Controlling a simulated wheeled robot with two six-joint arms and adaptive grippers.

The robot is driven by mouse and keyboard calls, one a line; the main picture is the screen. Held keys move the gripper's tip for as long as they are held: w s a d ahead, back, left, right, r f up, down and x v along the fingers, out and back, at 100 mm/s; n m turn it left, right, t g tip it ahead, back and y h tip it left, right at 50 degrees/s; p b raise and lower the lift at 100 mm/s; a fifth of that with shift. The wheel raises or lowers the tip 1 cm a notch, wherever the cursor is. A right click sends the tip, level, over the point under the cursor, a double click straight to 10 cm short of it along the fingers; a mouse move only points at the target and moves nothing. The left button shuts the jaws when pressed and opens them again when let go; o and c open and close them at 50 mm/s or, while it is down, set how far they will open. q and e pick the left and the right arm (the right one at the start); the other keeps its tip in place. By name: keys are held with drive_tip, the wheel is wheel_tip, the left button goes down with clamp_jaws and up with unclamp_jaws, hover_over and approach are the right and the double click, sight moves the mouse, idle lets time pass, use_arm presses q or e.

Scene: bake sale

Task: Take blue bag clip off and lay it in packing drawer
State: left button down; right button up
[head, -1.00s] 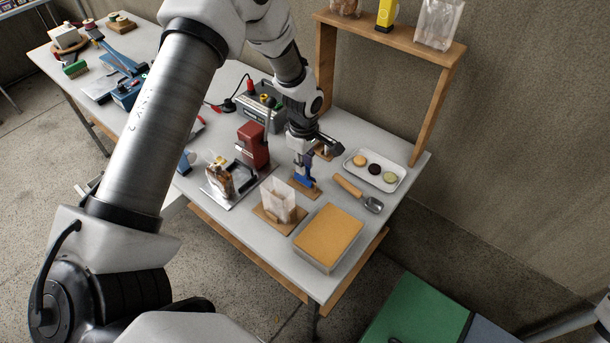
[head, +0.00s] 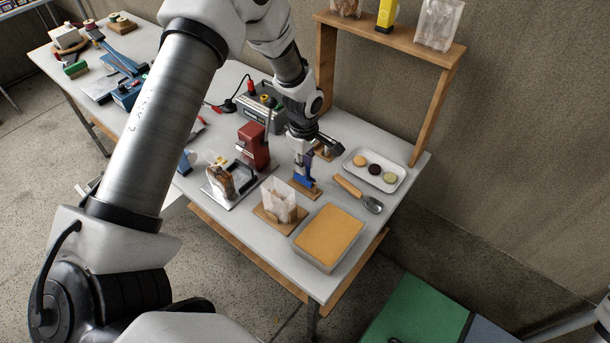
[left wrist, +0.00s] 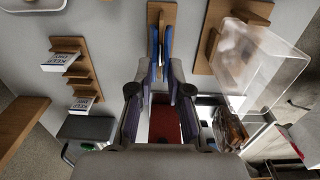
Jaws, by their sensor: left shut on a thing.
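The blue bag clip (head: 304,181) shows at the wooden stand (head: 315,195) near the middle of the table. In the left wrist view the clip (left wrist: 166,46) is upright as two blue strips in front of the wood. My left gripper (head: 305,166) comes down from above and is shut on the clip; its fingers also show in the left wrist view (left wrist: 161,88). I cannot tell whether the clip still touches the stand. A pale drawer-like edge (head: 174,207) at the table front is mostly hidden by my left arm. My right gripper is not in view.
A red device (head: 252,146) stands left, a grey box with leads (head: 262,108) behind. A wooden shelf (head: 392,34) rises at back.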

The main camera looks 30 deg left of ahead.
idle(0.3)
use_arm(q)
wheel_tip(320, 180, up, 6)
drive_tip(key=p, duration=0.5)
idle(0.4)
drive_tip(key=c, duration=1.8)
unclamp_jaws()
drive_tip(key=shift+c, duration=0.5)
drive_tip(key=shift+o, duration=0.6)
